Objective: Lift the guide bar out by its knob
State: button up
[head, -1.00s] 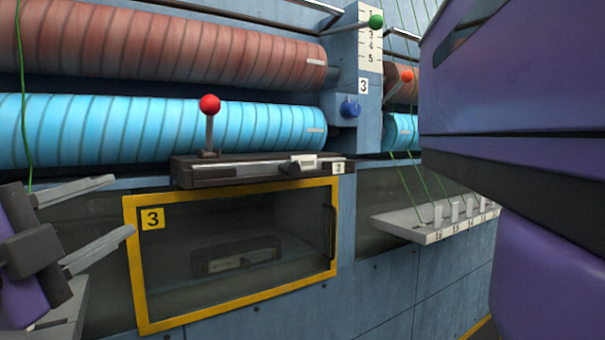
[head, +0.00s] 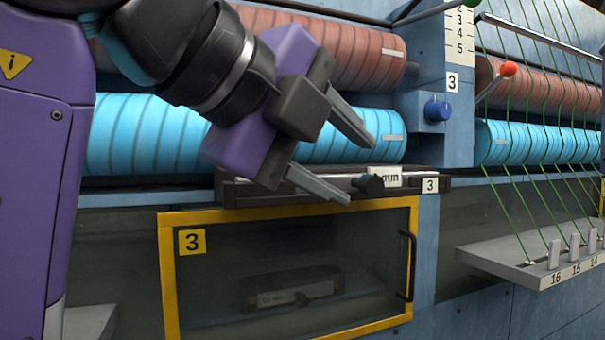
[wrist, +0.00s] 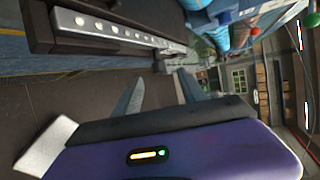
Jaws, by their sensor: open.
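The guide bar (head: 332,183) appears to be the pale metal strip in a dark holder (head: 240,193) above the yellow-framed window. A black knob (head: 370,185) shows near its right end, beside a white label. In the wrist view the metal strip (wrist: 110,30), with a row of bright dots, runs along the dark holder at upper left. My gripper (head: 361,175) is open and empty, tilted, its fingers pointing right and down. Its tips appear close to the knob in the head view, but depth is unclear.
Red-brown (head: 365,55) and cyan (head: 150,135) rolls lie behind the holder. A blue dial (head: 437,110) and an orange-ball lever (head: 508,70) are to the right. Green yarns run down to a numbered shelf (head: 530,262) at right. The yellow-framed window (head: 290,217) is below.

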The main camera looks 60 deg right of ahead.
aim_at(371, 182)
jog(key=p+x, duration=0.1)
jog(key=x, duration=0.3)
jog(key=shift+s+d, duration=0.1)
jog(key=shift+s, duration=0.05)
grip_shut()
